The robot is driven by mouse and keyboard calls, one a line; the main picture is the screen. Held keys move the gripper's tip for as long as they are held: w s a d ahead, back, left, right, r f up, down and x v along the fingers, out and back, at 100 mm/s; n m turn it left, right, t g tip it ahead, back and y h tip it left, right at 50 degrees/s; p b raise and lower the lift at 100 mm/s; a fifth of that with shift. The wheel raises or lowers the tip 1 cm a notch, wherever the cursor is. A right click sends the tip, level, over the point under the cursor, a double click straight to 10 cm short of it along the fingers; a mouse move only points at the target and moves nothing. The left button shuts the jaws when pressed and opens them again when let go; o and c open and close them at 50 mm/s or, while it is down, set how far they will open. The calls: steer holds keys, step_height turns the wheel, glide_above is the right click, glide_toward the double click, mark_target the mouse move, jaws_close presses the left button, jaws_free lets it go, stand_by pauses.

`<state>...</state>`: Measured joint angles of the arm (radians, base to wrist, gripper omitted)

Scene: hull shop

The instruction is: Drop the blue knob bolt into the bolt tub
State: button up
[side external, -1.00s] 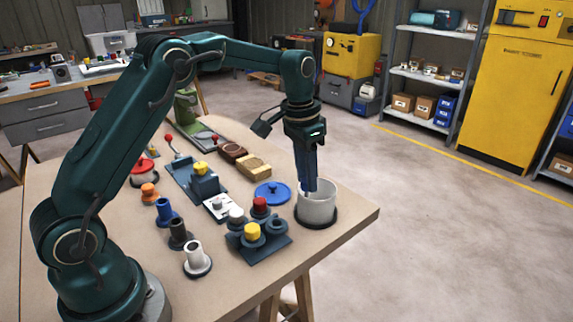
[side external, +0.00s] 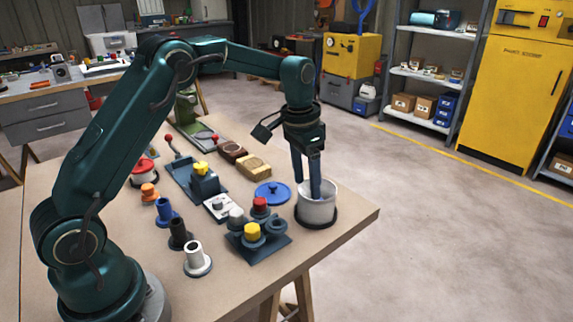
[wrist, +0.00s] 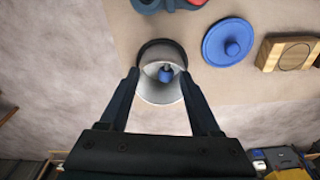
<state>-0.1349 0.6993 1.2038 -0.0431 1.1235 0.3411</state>
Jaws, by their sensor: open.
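The bolt tub (side external: 316,210) is a pale grey cylinder with a dark base ring, near the table's right corner. It also shows in the wrist view (wrist: 160,96). The blue knob bolt (wrist: 166,74) shows inside the tub's mouth in the wrist view. The tub wall hides it in the side view. My gripper (side external: 307,188) is at the tub's rim, pointing down, with its fingers spread apart. In the wrist view its fingertips (wrist: 160,76) lie on either side of the bolt, with a gap to it on both sides.
A blue round lid with a knob (side external: 272,194) lies left of the tub. A dark holder (side external: 266,250) with red, yellow and grey knobs stands in front. A wooden block (side external: 254,166) lies behind. The table edge is close on the tub's right.

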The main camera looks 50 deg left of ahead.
steer(key=shift+s+d+r+t, duration=0.35)
steer(key=shift+s+r, duration=1)
steer(key=shift+r, duration=2.75)
steer(key=shift+s+d+r+t, duration=0.35)
steer(key=shift+s+r, duration=1)
steer(key=shift+r, duration=2.75)
steer(key=s+d+f+n+t, duration=0.1)
steer(key=s+f, duration=0.3)
steer(key=s, duration=0.4)
steer(key=s+d+f+n+t, duration=0.1)
steer(key=s+d+f, duration=0.1)
steer(key=s+f, duration=0.3)
steer(key=s, duration=0.4)
steer(key=shift+t, duration=0.4)
